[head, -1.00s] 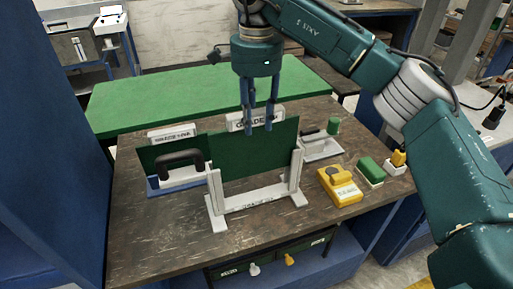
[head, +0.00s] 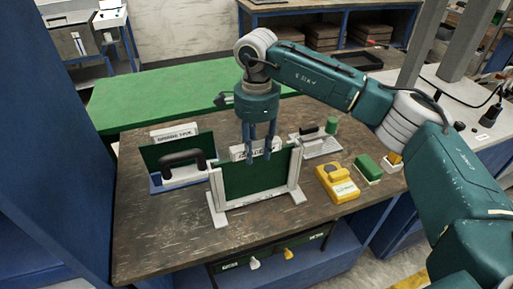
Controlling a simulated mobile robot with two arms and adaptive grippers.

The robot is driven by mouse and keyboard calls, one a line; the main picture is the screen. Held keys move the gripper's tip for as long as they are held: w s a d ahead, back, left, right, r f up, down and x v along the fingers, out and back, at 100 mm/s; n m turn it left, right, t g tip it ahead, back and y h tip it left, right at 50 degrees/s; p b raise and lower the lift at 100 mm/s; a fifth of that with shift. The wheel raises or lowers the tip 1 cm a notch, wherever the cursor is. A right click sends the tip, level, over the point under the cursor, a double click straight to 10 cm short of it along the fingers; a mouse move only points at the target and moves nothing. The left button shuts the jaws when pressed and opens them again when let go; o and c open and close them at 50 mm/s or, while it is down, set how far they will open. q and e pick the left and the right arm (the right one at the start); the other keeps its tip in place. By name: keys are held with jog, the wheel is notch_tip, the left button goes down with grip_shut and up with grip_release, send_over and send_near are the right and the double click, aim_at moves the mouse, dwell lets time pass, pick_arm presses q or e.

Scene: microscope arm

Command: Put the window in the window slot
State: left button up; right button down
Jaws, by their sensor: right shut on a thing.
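The window appears to be the dark green flat panel (head: 255,177), which stands upright between the two white posts of the window slot. The slot is a white frame (head: 295,178) with feet on the workbench. My right gripper (head: 259,155) comes down from above and is shut on the panel's top edge. The panel's lower edge is down at the frame's base bar; I cannot tell whether it is fully seated. The gripper partly covers a white label plate (head: 237,152) behind the panel. My left gripper is not in view.
A yellow device (head: 337,184) and a green block (head: 368,168) lie to the right. The worn bench's front left (head: 160,235) is clear.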

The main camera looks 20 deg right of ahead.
jog(key=c, duration=1.3)
grip_release()
jog(key=shift+f, duration=0.1)
jog(key=shift+r, duration=0.4)
notch_tip(320, 180, up, 11)
jog(key=b, duration=0.3)
jog(key=shift+f, duration=0.15)
jog(key=shift+r, duration=0.45)
jog(key=shift+s+f, duration=0.1)
